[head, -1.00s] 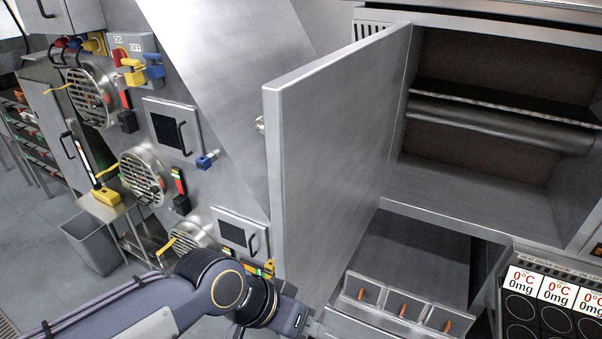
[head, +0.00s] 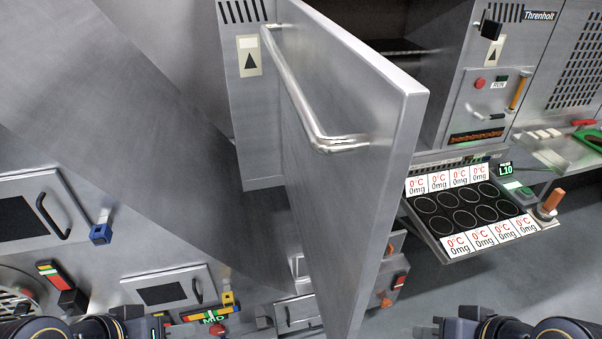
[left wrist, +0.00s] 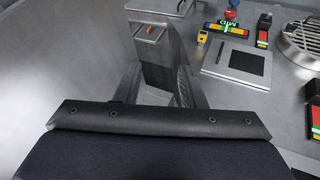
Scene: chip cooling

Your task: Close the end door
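The end door (head: 345,185), a large grey metal panel, stands open in the middle of the head view, jutting out from the cabinet. Its left face, with a long silver bar handle (head: 300,95), is toward me. The cabinet opening (head: 415,25) shows partly behind it. My left wrist is at the bottom left of the head view, apart from the door. In the left wrist view the fingers of my left gripper (left wrist: 160,88) appear spread with nothing between them, partly hidden by the dark wrist housing. My right wrist shows at the bottom right; its fingers cannot be made out.
A tray with dark round wells and readouts (head: 470,208) sticks out right of the door. A control panel (head: 490,100) is above it. Small hatches (head: 172,289) and a blue latch (head: 101,233) line the left wall. Floor shows free at the lower right.

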